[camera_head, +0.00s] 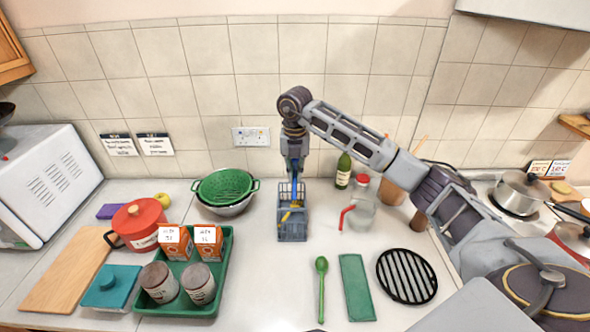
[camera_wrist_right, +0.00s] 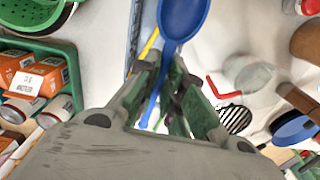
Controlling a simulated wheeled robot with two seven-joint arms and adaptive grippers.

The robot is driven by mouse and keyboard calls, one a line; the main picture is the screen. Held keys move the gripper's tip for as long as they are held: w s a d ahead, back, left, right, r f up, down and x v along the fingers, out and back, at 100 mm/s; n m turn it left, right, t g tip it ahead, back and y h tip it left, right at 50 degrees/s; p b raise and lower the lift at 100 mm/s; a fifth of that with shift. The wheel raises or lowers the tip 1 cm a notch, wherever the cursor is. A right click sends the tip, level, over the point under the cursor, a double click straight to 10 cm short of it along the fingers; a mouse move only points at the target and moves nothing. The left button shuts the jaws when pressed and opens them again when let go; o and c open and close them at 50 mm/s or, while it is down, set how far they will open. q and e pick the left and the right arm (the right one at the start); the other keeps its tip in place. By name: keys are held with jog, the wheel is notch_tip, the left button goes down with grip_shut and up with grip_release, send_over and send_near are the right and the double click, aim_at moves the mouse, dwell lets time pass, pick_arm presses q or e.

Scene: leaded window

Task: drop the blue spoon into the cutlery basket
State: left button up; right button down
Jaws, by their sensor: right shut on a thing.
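The cutlery basket (camera_head: 292,236) is a blue-grey wire-sided box standing on the counter near the middle of the head view. A yellow utensil (camera_head: 295,205) shows in it. My right gripper (camera_head: 294,158) points down over the back part of the basket, shut on the blue spoon (camera_head: 294,173). In the right wrist view the spoon (camera_wrist_right: 183,18) has its bowl at the top, and its handle runs between the fingers of the gripper (camera_wrist_right: 165,82). The basket's edge (camera_wrist_right: 133,38) shows left of the spoon. I cannot tell whether the spoon's lower end is inside the basket. My left gripper is out of view.
A green colander (camera_head: 226,186) in a metal bowl stands left of the basket. A glass jar (camera_head: 362,212) and a bottle (camera_head: 343,170) stand right of it. A green spoon (camera_head: 321,285), a green cloth (camera_head: 356,288) and a black round rack (camera_head: 407,277) lie in front.

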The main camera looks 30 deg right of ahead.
aim_at(295, 174)
jog(key=shift+f+b, duration=0.4)
jog(key=shift+f, duration=0.6)
jog(key=c, duration=1.5)
grip_release()
jog(key=shift+o, duration=0.2)
jog(key=shift+r, duration=0.15)
notch_tip(295, 174, up, 12)
jog(key=shift+s+f, duration=0.1)
jog(key=shift+f, duration=0.15)
